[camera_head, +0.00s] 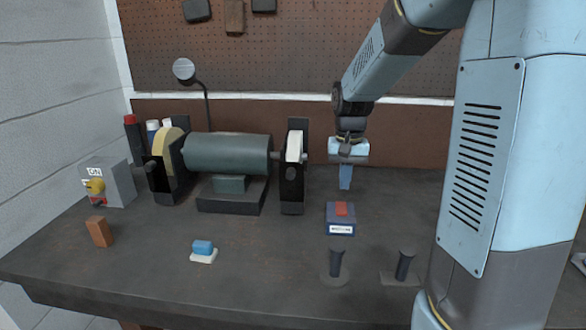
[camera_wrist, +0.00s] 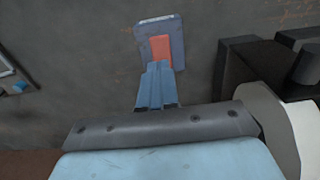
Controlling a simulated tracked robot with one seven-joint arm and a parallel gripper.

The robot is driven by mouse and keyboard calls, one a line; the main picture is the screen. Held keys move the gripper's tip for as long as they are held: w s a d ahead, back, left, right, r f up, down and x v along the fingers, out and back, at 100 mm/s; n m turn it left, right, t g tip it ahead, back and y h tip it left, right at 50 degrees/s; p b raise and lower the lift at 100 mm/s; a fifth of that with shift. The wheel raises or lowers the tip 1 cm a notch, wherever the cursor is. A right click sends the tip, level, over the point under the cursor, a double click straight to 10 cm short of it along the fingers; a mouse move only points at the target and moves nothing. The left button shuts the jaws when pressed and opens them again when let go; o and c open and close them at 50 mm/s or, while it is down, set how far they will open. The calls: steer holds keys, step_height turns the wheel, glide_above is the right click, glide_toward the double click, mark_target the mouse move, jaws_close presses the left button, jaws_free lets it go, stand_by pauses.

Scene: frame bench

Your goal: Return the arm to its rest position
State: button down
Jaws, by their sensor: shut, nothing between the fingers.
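My gripper (camera_head: 345,184) points down above the bench, to the right of the bench grinder. Its blue fingers are together with nothing between them, and they also show in the wrist view (camera_wrist: 156,75). A blue-grey box with a red top part (camera_head: 341,209) and a white label stands on the bench just in front of and below my fingertips. The box also shows in the wrist view (camera_wrist: 176,40), beyond the fingertips. I cannot tell the exact height of the gap between them. My arm reaches in from the upper right.
The bench grinder (camera_head: 228,154) stands close left of my gripper. A switch box (camera_head: 118,184), a brown block (camera_head: 99,231) and a blue-and-white piece (camera_head: 203,250) lie left. Two dark pegs (camera_head: 336,263) (camera_head: 404,265) stand at the front right. The bench's front middle (camera_head: 265,265) is clear.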

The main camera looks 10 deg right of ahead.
steer(key=s+r+n+t, duration=0.1)
steer(key=s+r, duration=0.4)
steer(key=s, duration=0.6)
steer(key=s+r+n+t, duration=0.2)
steer(key=s+r+t, duration=0.2)
steer(key=s, duration=0.6)
steer(key=shift+s+a+r+t, duration=0.25)
steer(key=shift+s+r+t, duration=0.1)
steer(key=shift+r, duration=0.55)
steer(key=shift+w, duration=0.1)
steer(key=w+d+f+n+g, duration=0.1)
steer(key=w+f+n+g, duration=0.1)
steer(key=w+n, duration=0.5)
steer(key=w+d+f+n+g, duration=0.1)
steer(key=w+n, duration=0.7)
steer(key=w, duration=1)
steer(key=f+g, duration=0.1)
steer(key=g, duration=0.1)
steer(key=shift+w+g, duration=0.35)
steer(key=shift+w, duration=0.05)
steer(key=shift+d, duration=0.1)
step_height(320, 180, down, 14)
steer(key=shift+r, duration=0.1)
